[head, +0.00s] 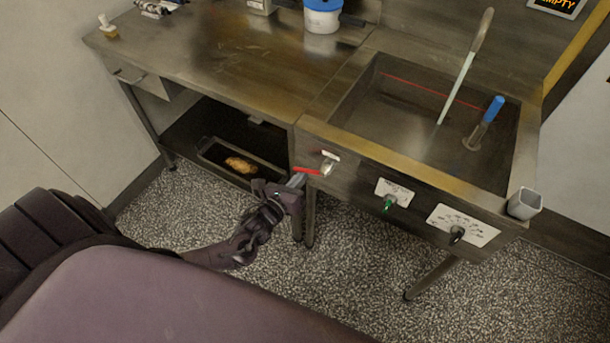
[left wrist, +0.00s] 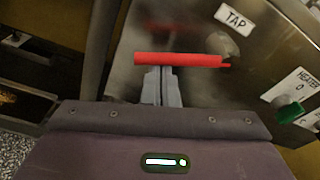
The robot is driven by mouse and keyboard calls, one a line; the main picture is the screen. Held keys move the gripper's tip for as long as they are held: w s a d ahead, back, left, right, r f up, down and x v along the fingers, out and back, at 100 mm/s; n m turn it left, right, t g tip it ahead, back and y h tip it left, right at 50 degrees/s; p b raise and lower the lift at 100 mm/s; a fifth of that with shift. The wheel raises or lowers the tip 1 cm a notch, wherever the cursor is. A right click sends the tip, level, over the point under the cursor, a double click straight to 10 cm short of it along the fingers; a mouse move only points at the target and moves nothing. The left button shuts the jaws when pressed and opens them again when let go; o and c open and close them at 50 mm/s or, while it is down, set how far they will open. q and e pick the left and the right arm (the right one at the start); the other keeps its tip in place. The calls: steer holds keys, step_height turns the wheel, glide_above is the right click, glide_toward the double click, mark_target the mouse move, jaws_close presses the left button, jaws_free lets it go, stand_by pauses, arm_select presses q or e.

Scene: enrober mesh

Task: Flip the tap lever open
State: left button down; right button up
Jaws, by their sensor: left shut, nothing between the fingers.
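The tap lever (head: 307,171) is a red handle on the front panel of the sink unit, pointing left from its pale metal pivot (head: 327,168). In the left wrist view the red lever (left wrist: 180,59) lies nearly level, below and left of a white TAP label (left wrist: 236,19). My left gripper (head: 296,180) is shut and empty. Its fingertips (left wrist: 161,72) are right at the lever's underside; I cannot tell whether they touch it. My right gripper is not in view.
A green HEATER knob (head: 389,203) and a black dial (head: 457,235) are on the same panel to the right. The sink (head: 400,125) holds a blue-handled tool (head: 490,115). A tray (head: 215,151) sits on the lower shelf. Speckled floor below is clear.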

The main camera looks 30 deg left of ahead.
arm_select(q)
steer(key=r+m+p, duration=0.2)
steer(key=shift+w+a+m+y, duration=0.1)
steer(key=shift+a+m+y, duration=0.2)
steer(key=shift+a, duration=0.1)
steer(key=shift+a+r+p, duration=0.15)
steer(key=shift+r+p, duration=0.2)
steer(key=shift+p, duration=0.4)
